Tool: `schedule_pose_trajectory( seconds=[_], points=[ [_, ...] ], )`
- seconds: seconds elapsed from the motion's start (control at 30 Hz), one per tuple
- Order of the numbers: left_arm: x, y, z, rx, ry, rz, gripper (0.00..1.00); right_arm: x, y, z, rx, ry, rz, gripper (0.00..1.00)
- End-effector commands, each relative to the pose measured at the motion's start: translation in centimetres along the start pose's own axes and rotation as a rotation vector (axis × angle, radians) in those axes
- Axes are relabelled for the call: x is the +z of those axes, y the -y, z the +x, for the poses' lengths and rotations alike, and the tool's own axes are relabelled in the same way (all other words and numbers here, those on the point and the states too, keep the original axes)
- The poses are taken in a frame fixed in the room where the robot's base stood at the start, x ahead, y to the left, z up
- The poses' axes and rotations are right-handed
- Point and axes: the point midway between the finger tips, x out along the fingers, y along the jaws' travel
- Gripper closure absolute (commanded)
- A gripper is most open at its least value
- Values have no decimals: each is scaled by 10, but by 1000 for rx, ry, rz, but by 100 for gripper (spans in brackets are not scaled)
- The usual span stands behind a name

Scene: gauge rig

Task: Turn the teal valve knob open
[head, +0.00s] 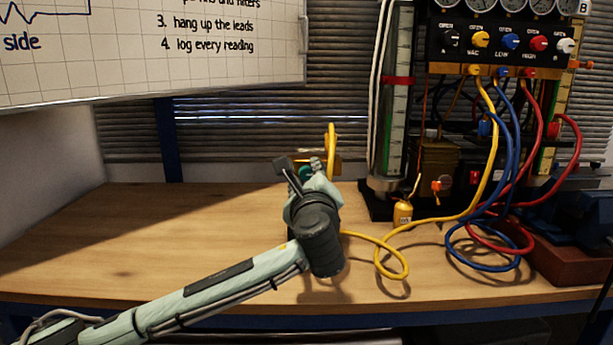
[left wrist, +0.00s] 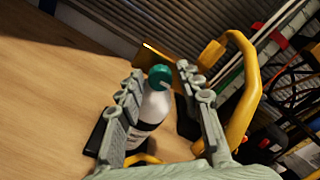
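The teal valve knob (left wrist: 160,77) sits on top of a white bottle (left wrist: 153,107) in the left wrist view. A little of the teal knob (head: 306,172) shows in the head view, mostly behind my arm. My left gripper (left wrist: 160,72) is open, with one finger on each side of the knob and bottle neck. A gap shows on the right side; contact on the left cannot be told. In the head view my left gripper (head: 302,172) is over the bench, its wrist hiding the bottle. My right gripper is in neither view.
A yellow curved bar (left wrist: 243,85) stands close right of my left gripper; it also shows in the head view (head: 331,150). The gauge panel (head: 505,42) with yellow, blue and red leads stands at right. A yellow lead (head: 400,268) loops on the bench (head: 130,235), which is clear at left.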

Motion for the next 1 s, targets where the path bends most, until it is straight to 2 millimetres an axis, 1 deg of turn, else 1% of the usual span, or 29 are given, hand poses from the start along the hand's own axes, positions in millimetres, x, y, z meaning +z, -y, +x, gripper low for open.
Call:
schedule_pose_trajectory(
  seconds=[0.03,0.23,0.27,0.47,0.67,0.87,0.93,1.0],
  points=[
    [0,0,0,0,0,0,74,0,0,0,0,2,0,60],
    [0,0,0,0,0,0,99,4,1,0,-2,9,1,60],
    [0,0,0,0,0,0,100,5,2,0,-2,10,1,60],
    [0,0,0,0,-1,-9,100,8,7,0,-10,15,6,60],
    [-1,-1,0,1,-1,-69,100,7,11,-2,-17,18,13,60],
    [-2,-2,-1,2,-2,-204,100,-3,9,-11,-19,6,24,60],
    [-2,-2,-1,2,-2,-265,100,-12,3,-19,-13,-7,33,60],
    [-2,-2,-1,3,-2,-331,100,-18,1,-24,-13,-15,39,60]
  ],
)
